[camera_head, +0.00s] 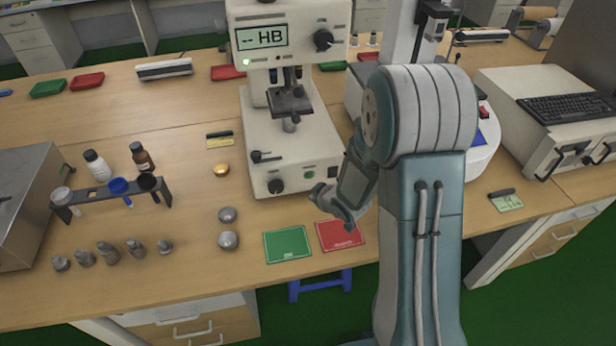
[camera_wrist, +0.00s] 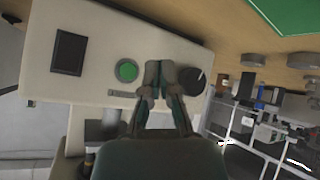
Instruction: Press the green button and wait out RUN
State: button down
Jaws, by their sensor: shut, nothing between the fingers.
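The hardness tester (camera_head: 262,150) is a cream machine standing on the bench. Its screen (camera_head: 262,37) reads "-- HB", with a lit green lamp (camera_head: 246,62) below it. The green button (camera_head: 309,174) is on the front of the base, right of a black knob (camera_head: 277,186). My gripper (camera_head: 318,196) is in front of the base's right part, near the button. In the wrist view, my shut, empty fingertips (camera_wrist: 160,68) appear between the green button (camera_wrist: 126,71) and the black knob (camera_wrist: 191,80). Contact with the panel cannot be told.
A green card (camera_head: 288,245) and a red card (camera_head: 340,235) lie at the bench's front edge. Two grey round pieces (camera_head: 228,228) and a gold one (camera_head: 221,170) stand left of the tester. A bottle rack (camera_head: 105,196) is farther left. A keyboard (camera_head: 568,107) is at right.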

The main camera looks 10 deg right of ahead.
aim_at(306, 180)
jog(key=w, duration=0.3)
jog(key=shift+w+d, duration=0.3)
jog(key=shift+w, duration=0.35)
jog(key=shift+a, duration=0.1)
jog(key=shift+w, duration=0.1)
dwell(0.8)
jog(key=shift+w, duration=0.3)
jog(key=shift+w, duration=0.4)
dwell(0.6)
jog(key=shift+r, duration=0.1)
jog(key=shift+s, duration=0.8)
